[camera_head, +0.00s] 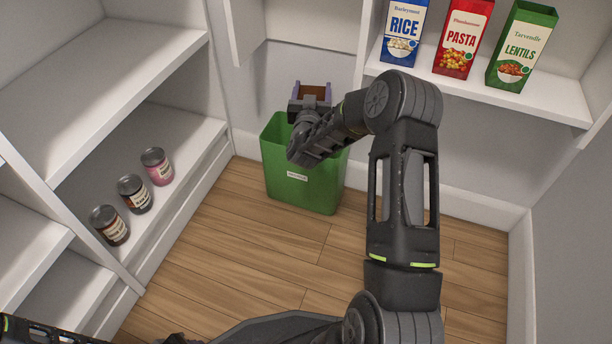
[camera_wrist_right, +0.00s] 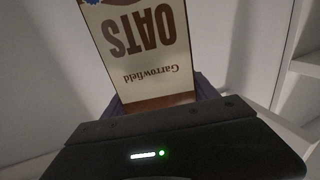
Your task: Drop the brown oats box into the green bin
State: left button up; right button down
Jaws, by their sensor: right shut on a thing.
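The brown oats box (camera_wrist_right: 147,45) is held in my right gripper; its label reads upside down in the right wrist view. In the head view only a small brown part of the box (camera_head: 312,90) shows between the purple-grey fingers of my right gripper (camera_head: 311,92). The gripper is over the back of the green bin (camera_head: 300,190), at about its rim, as far as the head view shows. The bin stands upright on the floor against the back wall, and my right arm hides part of its opening. My left gripper is not visible; only a dark arm part shows at the lower left.
Blue rice (camera_head: 403,30), red pasta (camera_head: 462,38) and green lentils (camera_head: 521,47) boxes stand on the right shelf (camera_head: 480,94). Several cans (camera_head: 134,194) stand on the left shelf (camera_head: 190,130). The wooden floor (camera_head: 230,240) in front of the bin is clear.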

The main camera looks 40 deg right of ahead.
jog(key=shift+f+b, duration=0.3)
jog(key=shift+f, duration=0.5)
jog(key=shift+c, duration=0.8)
grip_release()
jog(key=v, duration=0.8)
